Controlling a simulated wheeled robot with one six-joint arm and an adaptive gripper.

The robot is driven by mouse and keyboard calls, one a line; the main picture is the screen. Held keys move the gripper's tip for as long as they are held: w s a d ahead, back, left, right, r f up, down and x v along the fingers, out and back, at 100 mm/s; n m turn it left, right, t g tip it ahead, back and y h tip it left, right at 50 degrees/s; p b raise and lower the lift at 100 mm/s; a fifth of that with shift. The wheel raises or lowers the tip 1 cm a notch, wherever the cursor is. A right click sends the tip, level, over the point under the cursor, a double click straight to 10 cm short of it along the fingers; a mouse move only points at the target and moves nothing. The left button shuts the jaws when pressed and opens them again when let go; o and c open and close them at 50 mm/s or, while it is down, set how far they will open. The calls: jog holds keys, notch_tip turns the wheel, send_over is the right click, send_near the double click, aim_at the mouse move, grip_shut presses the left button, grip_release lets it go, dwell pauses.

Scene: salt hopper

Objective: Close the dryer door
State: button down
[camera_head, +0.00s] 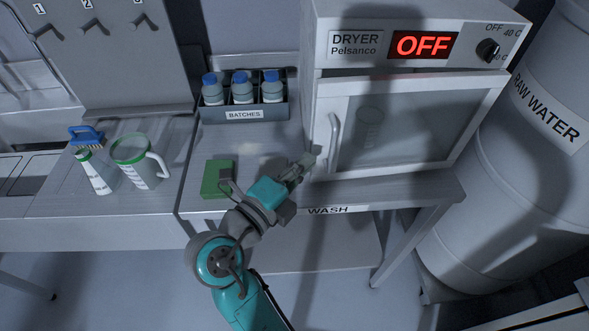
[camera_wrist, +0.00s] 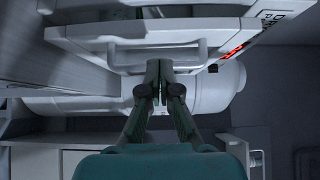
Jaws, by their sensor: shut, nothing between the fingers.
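The dryer (camera_head: 356,44) is a pale metal box on the table at the right, its display reading OFF. Its door (camera_head: 410,125) has a glass pane and a vertical bar handle (camera_head: 334,140) near the left edge. The door stands at or close to its frame; I cannot tell exactly how wide any gap is. My gripper (camera_head: 312,155) is shut and empty, its fingertips by the door's lower left edge, next to the handle. In the wrist view the shut fingertips (camera_wrist: 158,64) overlap the handle (camera_wrist: 112,55); contact is unclear.
A green block (camera_head: 214,179) lies on the table left of my gripper. Behind it is a BATCHES rack (camera_head: 244,115) with blue-capped bottles. A jug (camera_head: 135,165), a bottle (camera_head: 96,175) and a blue brush (camera_head: 86,134) stand further left. A RAW WATER tank (camera_head: 500,180) stands right.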

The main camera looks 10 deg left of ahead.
aim_at(314, 138)
jog(key=shift+x, duration=2.6)
jog(key=w, duration=0.1)
jog(key=w+a, duration=0.1)
jog(key=shift+w, duration=0.35)
jog(key=shift+w+a+r, duration=0.15)
jog(key=shift+a+r, duration=0.05)
